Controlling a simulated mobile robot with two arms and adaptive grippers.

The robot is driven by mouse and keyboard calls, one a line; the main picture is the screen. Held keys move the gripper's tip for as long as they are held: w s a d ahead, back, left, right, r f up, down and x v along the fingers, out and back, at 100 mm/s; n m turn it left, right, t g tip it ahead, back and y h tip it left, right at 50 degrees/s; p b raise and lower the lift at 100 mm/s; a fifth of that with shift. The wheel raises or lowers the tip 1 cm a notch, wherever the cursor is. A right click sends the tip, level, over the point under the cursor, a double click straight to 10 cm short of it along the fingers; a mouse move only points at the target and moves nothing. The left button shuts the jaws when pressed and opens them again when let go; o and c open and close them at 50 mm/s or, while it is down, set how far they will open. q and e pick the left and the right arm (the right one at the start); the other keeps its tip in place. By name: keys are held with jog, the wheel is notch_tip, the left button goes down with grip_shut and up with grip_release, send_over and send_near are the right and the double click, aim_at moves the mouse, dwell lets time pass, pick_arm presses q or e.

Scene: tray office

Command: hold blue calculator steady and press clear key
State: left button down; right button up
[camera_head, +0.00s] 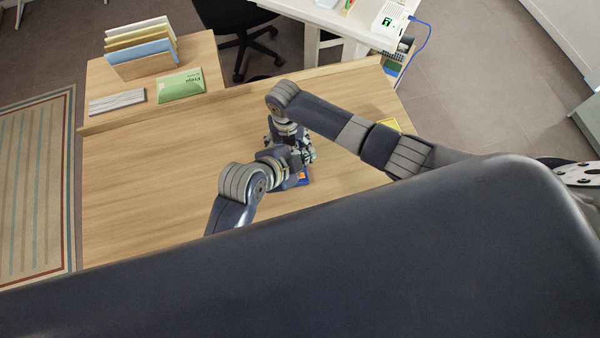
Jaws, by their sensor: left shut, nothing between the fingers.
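The blue calculator (305,177) lies on the wooden table. Only a blue edge and a small orange patch of it show; my arms cover the rest, and its keys cannot be made out. My left gripper (296,162) is shut and empty, close over or beside the calculator; whether it touches cannot be told. My right arm reaches in from the right and bends down at the same spot. Its gripper (307,150) is small and partly hidden there, crowded against the left one, and its fingers cannot be read.
The wooden table (140,190) is bare on the left. A file rack with folders (142,50), a green packet (181,86) and a grey ribbed item (117,102) stand at the back left. A yellow-edged item (391,124) lies behind my right arm. A chair (240,30) stands beyond.

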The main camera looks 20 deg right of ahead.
dwell(0.3)
pick_arm(q)
send_over(302, 178)
jog(key=shift+f, duration=4.4)
jog(key=shift+f, duration=0.1)
jog(key=shift+f, duration=0.35)
jog(key=shift+f, duration=0.35)
jog(key=shift+r, duration=0.75)
jog(key=shift+r, duration=0.1)
